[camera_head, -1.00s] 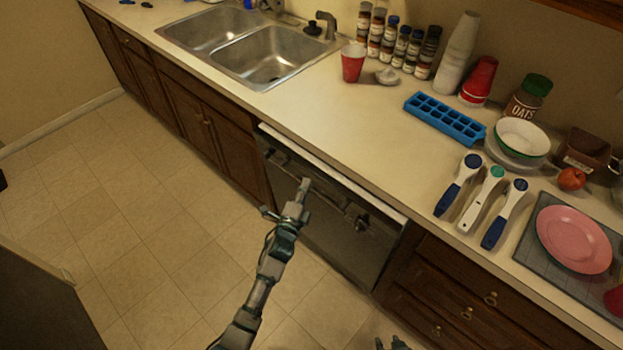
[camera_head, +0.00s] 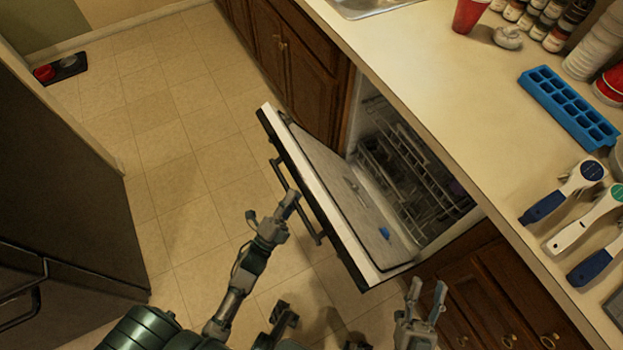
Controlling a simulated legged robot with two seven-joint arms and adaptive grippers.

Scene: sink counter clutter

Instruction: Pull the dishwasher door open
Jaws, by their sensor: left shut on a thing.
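The dishwasher door (camera_head: 333,180) is tilted partway open, leaning out from the counter with its pale inner face showing. Its dark bar handle (camera_head: 314,233) is on the outer face. My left gripper (camera_head: 289,199) is at the outer face and shut on the handle; the exact contact is partly hidden by the fingers. My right gripper (camera_head: 427,298) is below the door's near corner, empty, with its fingers apart. Inside the dishwasher, a wire rack (camera_head: 412,165) shows.
The counter (camera_head: 455,100) runs above the dishwasher, holding a blue ice tray (camera_head: 567,107) and several handled tools. Wooden drawers (camera_head: 480,295) are to the right. A dark appliance (camera_head: 60,190) stands at left. Tiled floor (camera_head: 185,150) is open between.

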